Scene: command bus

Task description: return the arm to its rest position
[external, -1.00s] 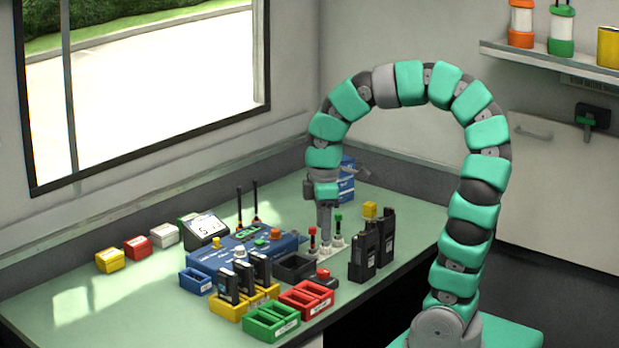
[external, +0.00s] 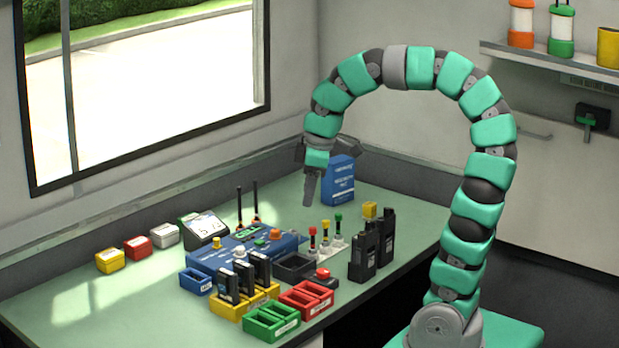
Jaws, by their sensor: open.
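My arm is a green and grey segmented chain (external: 467,210). It rises from its base at the lower right, arches over and comes down on the left side of the arch. My gripper (external: 308,203) points downward in the air above the desk, left of the blue box (external: 340,181) and above the blue console. It is open and holds nothing that I can see. The gap between its fingers is too small to make out.
On the green desk (external: 130,310) stand a blue console (external: 222,256), small levers with coloured knobs (external: 325,235), black radios (external: 362,252), a red bin (external: 305,299), a green bin (external: 271,322) and a yellow charger (external: 232,308). A window and a shelf (external: 545,56) bound the space.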

